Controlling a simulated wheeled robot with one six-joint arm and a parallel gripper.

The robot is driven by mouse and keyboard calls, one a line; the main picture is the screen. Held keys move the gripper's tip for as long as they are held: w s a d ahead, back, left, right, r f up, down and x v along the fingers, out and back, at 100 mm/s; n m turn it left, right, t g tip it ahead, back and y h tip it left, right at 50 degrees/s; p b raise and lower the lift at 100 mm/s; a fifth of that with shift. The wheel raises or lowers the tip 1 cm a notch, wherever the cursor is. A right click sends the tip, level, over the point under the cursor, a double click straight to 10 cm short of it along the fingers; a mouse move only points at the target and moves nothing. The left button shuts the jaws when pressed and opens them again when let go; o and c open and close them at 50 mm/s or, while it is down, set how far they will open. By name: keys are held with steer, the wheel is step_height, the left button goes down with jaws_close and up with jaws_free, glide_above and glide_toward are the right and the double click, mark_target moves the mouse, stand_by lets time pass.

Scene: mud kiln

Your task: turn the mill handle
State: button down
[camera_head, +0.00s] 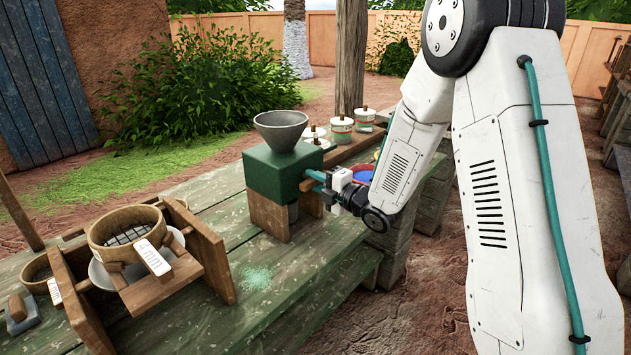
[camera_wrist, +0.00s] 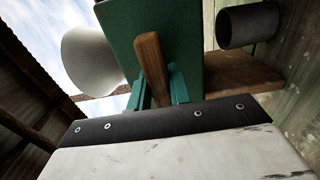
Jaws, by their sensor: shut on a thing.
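The mill is a green box (camera_head: 280,172) with a grey funnel (camera_head: 281,127) on top, standing on a wooden stand on the plank table. In the wrist view the green box (camera_wrist: 178,35) fills the upper middle, with the funnel (camera_wrist: 92,60) at left. The wooden mill handle (camera_wrist: 150,62) runs up along the green face. My gripper (camera_head: 316,178) is at the right side of the mill. Its teal fingers (camera_wrist: 158,92) are shut on the handle, one on each side. In the head view my wrist and fingers hide most of the handle.
A dark spout (camera_wrist: 248,25) sits beneath the mill. Sieves (camera_head: 128,232) in a wooden frame (camera_head: 210,250) stand at left. Lidded jars (camera_head: 341,130) and a blue bowl (camera_head: 363,174) are behind my wrist. Pale green powder (camera_head: 257,278) lies on the table (camera_head: 310,265), otherwise clear at front.

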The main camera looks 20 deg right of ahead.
steer(key=shift+m, duration=0.3)
steer(key=m, duration=0.3)
steer(key=shift+m, duration=0.4)
steer(key=m, duration=0.3)
steer(key=shift+m, duration=0.4)
steer(key=m, duration=1)
steer(key=shift+m, duration=0.4)
steer(key=m, duration=0.3)
steer(key=shift+m, duration=0.3)
steer(key=m, duration=0.3)
steer(key=shift+f+m, duration=0.1)
steer(key=shift+m, duration=1.9)
